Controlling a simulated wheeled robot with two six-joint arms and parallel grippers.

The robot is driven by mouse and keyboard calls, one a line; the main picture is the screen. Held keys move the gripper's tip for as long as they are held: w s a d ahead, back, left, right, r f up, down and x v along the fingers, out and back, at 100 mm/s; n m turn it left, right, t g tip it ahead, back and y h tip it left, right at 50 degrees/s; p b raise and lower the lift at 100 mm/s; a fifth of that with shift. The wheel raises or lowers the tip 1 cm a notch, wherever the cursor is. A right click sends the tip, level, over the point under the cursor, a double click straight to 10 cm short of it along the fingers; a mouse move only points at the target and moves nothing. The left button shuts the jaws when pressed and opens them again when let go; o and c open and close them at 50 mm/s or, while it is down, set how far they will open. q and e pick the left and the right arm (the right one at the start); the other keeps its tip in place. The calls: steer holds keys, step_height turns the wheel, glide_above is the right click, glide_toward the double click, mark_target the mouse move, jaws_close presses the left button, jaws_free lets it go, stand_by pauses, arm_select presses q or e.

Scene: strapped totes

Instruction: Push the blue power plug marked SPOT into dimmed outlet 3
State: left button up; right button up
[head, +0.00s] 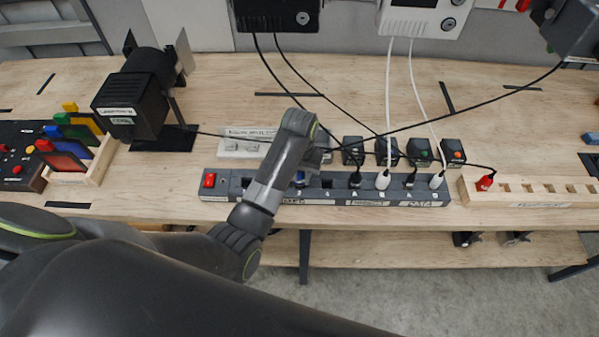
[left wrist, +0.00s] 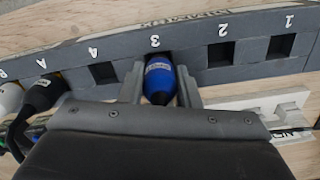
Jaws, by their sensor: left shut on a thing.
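The blue power plug (left wrist: 159,83) lies between the two fingers of my left gripper (left wrist: 160,92), which is shut on it. A small pale label shows on the plug; I cannot read it. The plug's front end is at outlet 3 of the dark power strip (left wrist: 122,59) and covers the opening, so I cannot tell how deep it sits. In the head view my left gripper (head: 299,176) is over the left half of the power strip (head: 265,192), mostly hidden by my wrist; a bit of blue shows beside it.
Outlets to either side of 3 look empty. Black and white plugs with cords fill the strip's right half (head: 383,180). A wooden rack (head: 530,204) with a red plug (head: 485,183) stands right. A black lamp (head: 135,95) stands left. Cables cross the bench behind the strip.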

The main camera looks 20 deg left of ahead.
arm_select(q)
steer(key=shift+f, duration=0.6)
steer(key=o, duration=1.2)
steer(key=shift+c, duration=0.2)
